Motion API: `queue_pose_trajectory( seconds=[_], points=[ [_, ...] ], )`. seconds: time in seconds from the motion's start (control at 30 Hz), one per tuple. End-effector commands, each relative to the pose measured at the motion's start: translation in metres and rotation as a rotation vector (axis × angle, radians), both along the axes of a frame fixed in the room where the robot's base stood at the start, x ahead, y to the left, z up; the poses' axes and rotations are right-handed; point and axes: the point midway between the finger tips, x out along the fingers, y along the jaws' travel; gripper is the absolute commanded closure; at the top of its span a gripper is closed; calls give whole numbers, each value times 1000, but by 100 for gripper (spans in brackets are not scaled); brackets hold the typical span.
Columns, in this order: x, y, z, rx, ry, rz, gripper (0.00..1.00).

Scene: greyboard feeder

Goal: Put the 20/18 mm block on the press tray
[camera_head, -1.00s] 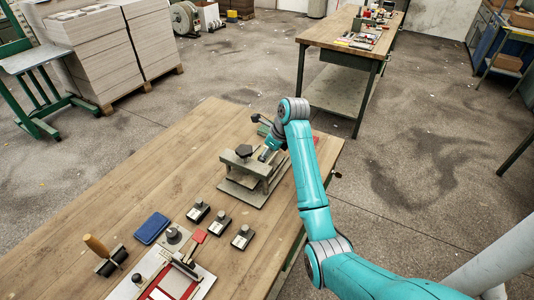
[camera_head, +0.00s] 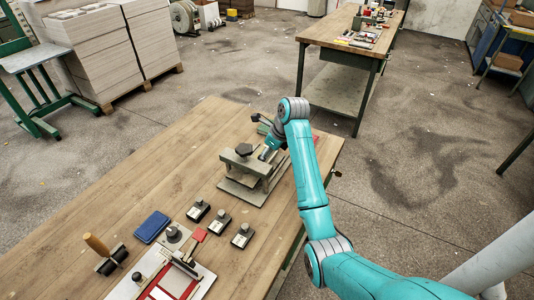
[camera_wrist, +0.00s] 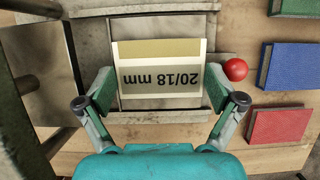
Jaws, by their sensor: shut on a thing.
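The 20/18 mm block (camera_wrist: 160,48) shows in the wrist view with a pale face and a label that reads upside down. My gripper (camera_wrist: 160,98) is shut on it, one finger at each side. The block is over the grey press tray (camera_wrist: 90,60); I cannot tell whether it touches the tray. In the head view the press (camera_head: 245,165) stands on the wooden bench, and my gripper (camera_head: 267,153) is at its far right side. The block is hidden there.
In the wrist view the press frame (camera_wrist: 30,110) is close on the left. A red ball (camera_wrist: 235,69) is near the right finger, with blue (camera_wrist: 292,66) and red (camera_wrist: 278,126) pieces beyond. Small dark blocks (camera_head: 219,220) and a blue pad (camera_head: 151,228) lie nearer on the bench.

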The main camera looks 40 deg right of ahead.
Motion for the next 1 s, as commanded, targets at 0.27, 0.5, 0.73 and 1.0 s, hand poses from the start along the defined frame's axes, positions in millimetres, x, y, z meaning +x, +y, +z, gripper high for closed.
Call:
queue_pose_trajectory(
  seconds=[0.27, 0.5, 0.73, 1.0],
  points=[
    [0, 0, 0, 0, 0, 0, 0],
    [0, 0, 5, -1, -1, 0, 0],
    [2, 0, 29, -1, -1, 1, 0],
    [1, 0, 55, 0, 0, -1, 0]
  ],
)
